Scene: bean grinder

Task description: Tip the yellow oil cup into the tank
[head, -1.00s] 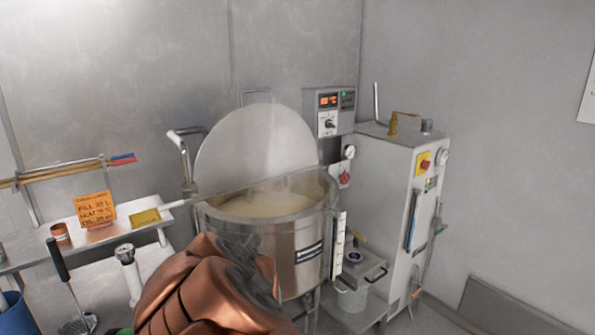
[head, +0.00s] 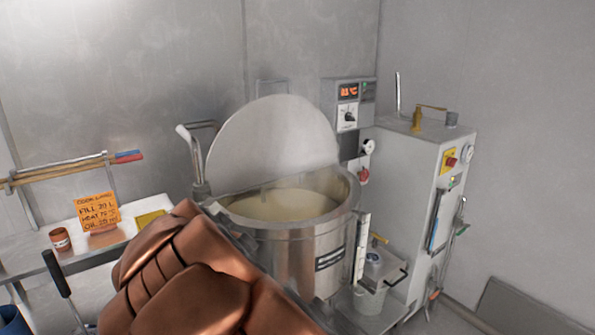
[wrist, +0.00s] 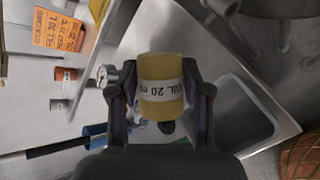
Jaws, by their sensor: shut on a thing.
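The yellow oil cup (wrist: 162,88), with a white label reading "OIL 20 m…", is between the fingers of my gripper (wrist: 160,105) in the wrist view. The gripper is shut on it. In the head view my copper-coloured arm covers the lower middle and hides the cup. The tank (head: 318,245) is a round steel vessel with pale yellowish contents (head: 280,205). Its round lid (head: 270,140) stands raised behind the opening. The arm overlaps the tank's left front in the head view.
A shelf (head: 30,245) at left holds an orange sign (head: 97,213), a small brown cup (head: 60,239) and a yellow mat (head: 150,219). A control box (head: 348,108) and a white cabinet (head: 405,180) stand right of the tank. A bucket (head: 372,290) sits below right.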

